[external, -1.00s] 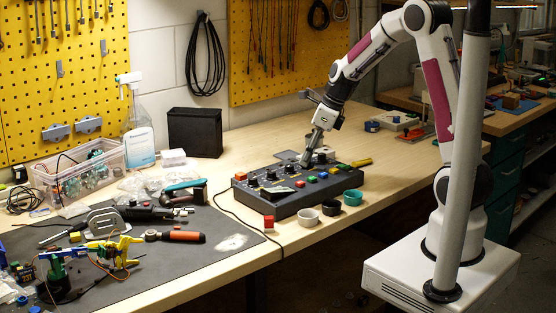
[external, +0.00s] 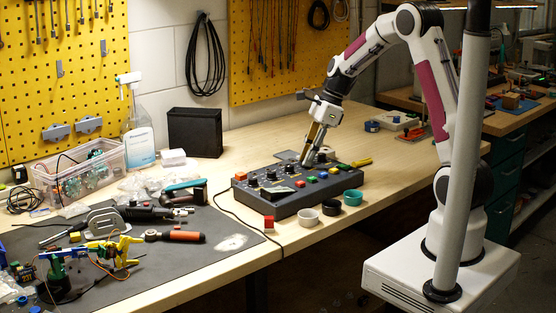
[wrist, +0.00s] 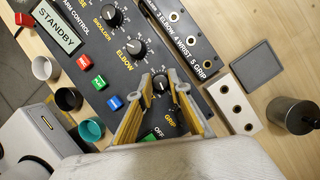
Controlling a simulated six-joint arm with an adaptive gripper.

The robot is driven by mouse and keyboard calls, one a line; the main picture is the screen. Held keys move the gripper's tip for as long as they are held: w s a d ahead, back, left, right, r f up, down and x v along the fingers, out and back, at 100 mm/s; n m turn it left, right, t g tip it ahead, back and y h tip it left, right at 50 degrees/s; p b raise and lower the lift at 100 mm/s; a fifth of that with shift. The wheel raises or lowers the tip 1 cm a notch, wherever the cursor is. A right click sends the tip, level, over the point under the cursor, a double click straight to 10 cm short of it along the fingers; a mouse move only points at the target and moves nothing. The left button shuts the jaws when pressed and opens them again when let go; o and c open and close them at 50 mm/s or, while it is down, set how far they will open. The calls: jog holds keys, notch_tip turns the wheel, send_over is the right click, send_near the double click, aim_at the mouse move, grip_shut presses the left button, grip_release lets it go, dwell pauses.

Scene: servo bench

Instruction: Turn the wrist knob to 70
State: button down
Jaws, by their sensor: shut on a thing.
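The dark control box (external: 290,205) lies on the wooden bench, with a row of black knobs. In the wrist view, my gripper (wrist: 159,87) has its two yellowish fingers on either side of a black knob with a white pointer mark, the wrist knob (wrist: 159,82) by its place between elbow and grip. Its own label and most of its scale are hidden by the fingers, so its reading cannot be told. The elbow knob (wrist: 132,47) and shoulder knob (wrist: 110,16) stand clear beside it. The STANDBY display (wrist: 57,28) is lit. In the external view, my gripper (external: 309,158) reaches down onto the box.
Red, blue and green buttons (wrist: 99,82) line the box near the knobs. White, black and teal cups (external: 352,197) stand along its front. A port strip (wrist: 182,30), a white block with holes (wrist: 233,104) and a dark cylinder (wrist: 295,115) lie beyond it.

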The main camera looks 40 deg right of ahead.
jog(key=shift+n+g, duration=0.3)
jog(key=shift+n, duration=0.3)
jog(key=c, duration=1.9)
grip_release()
jog(key=shift+m, duration=0.3)
